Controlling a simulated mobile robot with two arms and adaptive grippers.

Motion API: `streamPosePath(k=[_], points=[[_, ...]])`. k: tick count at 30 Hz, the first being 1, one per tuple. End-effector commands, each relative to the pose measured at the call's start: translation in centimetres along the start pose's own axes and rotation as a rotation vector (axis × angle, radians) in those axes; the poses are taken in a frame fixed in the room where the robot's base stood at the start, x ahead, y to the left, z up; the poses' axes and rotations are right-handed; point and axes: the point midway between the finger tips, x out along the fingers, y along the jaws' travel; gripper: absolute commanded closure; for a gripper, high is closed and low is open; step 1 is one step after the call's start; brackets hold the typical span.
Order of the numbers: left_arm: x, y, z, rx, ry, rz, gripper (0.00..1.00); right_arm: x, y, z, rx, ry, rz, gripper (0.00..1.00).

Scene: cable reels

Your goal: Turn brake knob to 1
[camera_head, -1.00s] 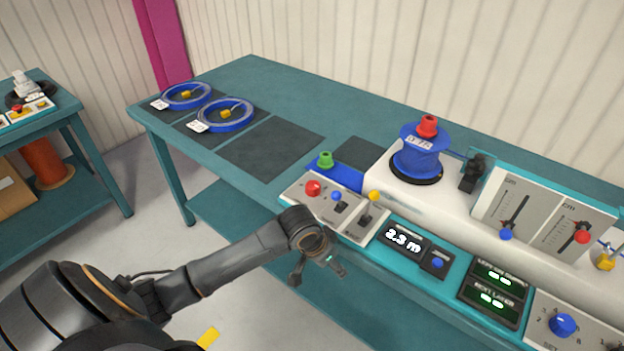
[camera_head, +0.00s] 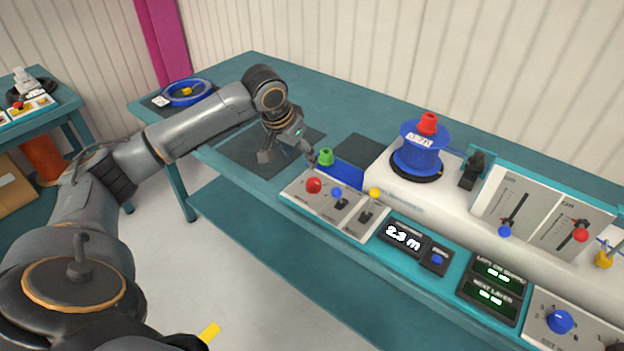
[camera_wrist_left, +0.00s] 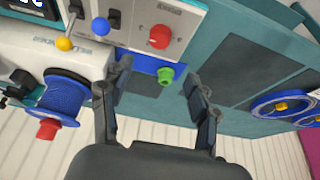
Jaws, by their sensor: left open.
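A red knob (camera_head: 314,185) sits on the white control panel (camera_head: 298,197) in the middle of the bench; it shows larger in the left wrist view (camera_wrist_left: 159,37), with small lettering I cannot read. A blue dial (camera_head: 560,321) with marks around it is at the lower right. I cannot tell from labels which is the brake knob. My left gripper (camera_head: 288,155) is open and empty above the table, behind and left of the red knob. In the left wrist view its open fingers (camera_wrist_left: 157,72) point towards the panel, apart from the red knob. My right gripper is out of view.
A green knob (camera_head: 325,157) stands close to the gripper. Blue-headed (camera_head: 337,192) and yellow-headed (camera_head: 374,193) levers are right of the red knob. A blue reel (camera_head: 416,158) with a red cap stands on the white machine. Another blue reel (camera_head: 187,91) lies at the back left.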

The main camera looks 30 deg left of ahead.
Motion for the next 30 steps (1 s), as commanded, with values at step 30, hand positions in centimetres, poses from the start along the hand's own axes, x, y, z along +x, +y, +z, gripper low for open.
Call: streamPosePath(k=[30], points=[[13.1, 0.1, 0.1, 0.005, 0.0, -0.001, 0.39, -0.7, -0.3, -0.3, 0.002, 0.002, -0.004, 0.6]])
